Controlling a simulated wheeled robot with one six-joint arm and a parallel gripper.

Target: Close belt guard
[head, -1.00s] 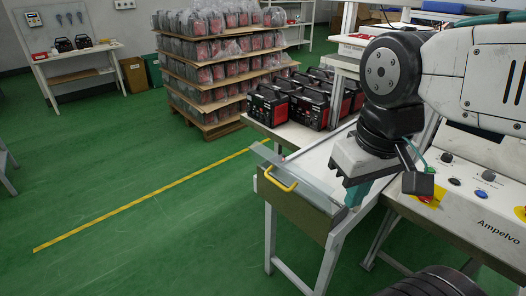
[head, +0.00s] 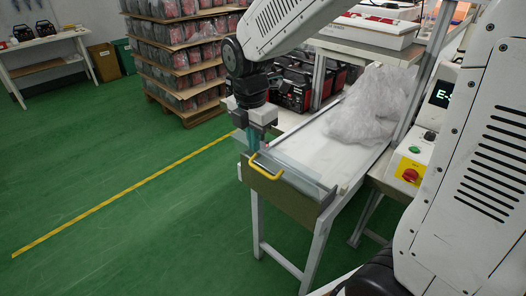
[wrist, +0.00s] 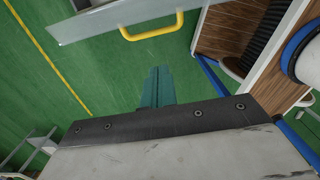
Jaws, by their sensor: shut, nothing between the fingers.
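The belt guard (head: 306,181) is a clear panel at the near end of the white belt table. It carries a yellow handle (head: 263,171), which faces the open floor. In the wrist view the guard (wrist: 95,22) crosses the top, with its yellow handle (wrist: 152,33) bowed toward my fingers. My gripper (head: 253,146) points down at the guard's left end, just behind the handle in the head view. Its teal fingers (wrist: 157,88) are shut and empty. A gap shows between fingers and handle in the wrist view; contact with the panel cannot be told.
Plastic-wrapped goods (head: 368,105) lie on the belt (head: 318,137). Black-and-red machines (head: 290,88) stand behind my gripper. A control box with a red button (head: 410,174) is at the right. Green floor (head: 120,180) is open at the left.

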